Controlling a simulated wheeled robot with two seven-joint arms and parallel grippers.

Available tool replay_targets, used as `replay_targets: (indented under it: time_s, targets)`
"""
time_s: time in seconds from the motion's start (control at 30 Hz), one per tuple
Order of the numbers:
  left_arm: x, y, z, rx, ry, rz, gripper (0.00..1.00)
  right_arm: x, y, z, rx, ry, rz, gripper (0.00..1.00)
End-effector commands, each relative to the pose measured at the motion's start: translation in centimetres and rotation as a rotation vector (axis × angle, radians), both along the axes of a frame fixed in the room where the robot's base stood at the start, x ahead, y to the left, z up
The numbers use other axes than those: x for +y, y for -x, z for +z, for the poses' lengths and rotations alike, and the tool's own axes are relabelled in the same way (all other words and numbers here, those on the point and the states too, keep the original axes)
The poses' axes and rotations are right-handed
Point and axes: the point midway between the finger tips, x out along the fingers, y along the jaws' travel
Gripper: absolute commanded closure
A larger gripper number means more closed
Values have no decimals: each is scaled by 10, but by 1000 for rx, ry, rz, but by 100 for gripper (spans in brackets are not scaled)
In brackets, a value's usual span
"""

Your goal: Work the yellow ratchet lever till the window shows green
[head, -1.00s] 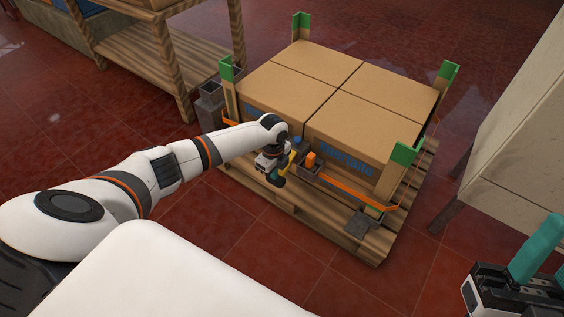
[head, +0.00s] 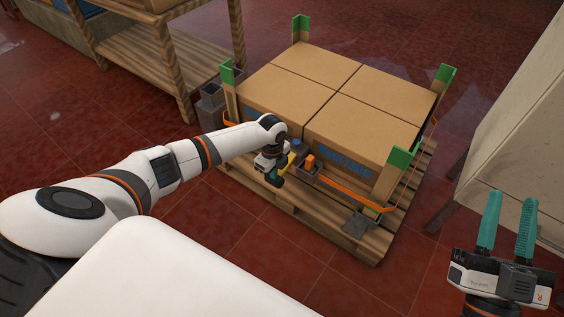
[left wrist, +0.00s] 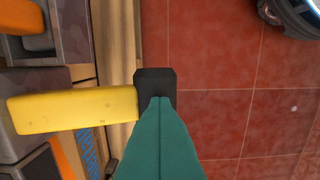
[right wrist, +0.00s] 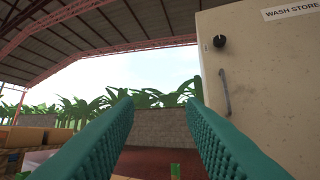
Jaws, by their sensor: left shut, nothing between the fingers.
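The yellow ratchet lever (head: 290,161) is on the near side of the strapped load. In the left wrist view the lever (left wrist: 75,110) points right and ends in a black tip (left wrist: 154,84). My left gripper (head: 277,178) is shut and empty. Its green fingertips (left wrist: 158,102) overlap the black tip in that view; I cannot tell whether they touch it. The grey ratchet housing (head: 307,175) has an orange block (head: 310,161) on it. I cannot make out the window or its colour. My right gripper (head: 508,198) is open and empty, away from the load.
Cardboard boxes (head: 340,105) with green corner caps (head: 402,157) stand on a wooden pallet (head: 365,246). An orange strap (head: 370,204) runs round them. A wooden shelf (head: 150,60) is at the back left. A pale cabinet (head: 530,120) stands at the right. Red floor is clear in front.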

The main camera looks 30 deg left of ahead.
Motion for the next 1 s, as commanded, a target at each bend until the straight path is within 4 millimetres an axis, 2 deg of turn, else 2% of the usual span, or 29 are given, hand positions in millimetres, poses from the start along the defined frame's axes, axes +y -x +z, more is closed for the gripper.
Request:
replay_targets:
  time_s: [0.3, 0.6, 1.0]
  targets:
    - [0, 5, 6, 9, 0, -1, 100, -2, -15, -30, 227, 64, -14, 64]
    - [0, 7, 11, 9, -1, 0, 100, -5, -20, -60, 414, 114, -24, 64]
    - [1, 7, 12, 9, -2, 0, 100, -5, -20, -64, 441, 120, -26, 64]
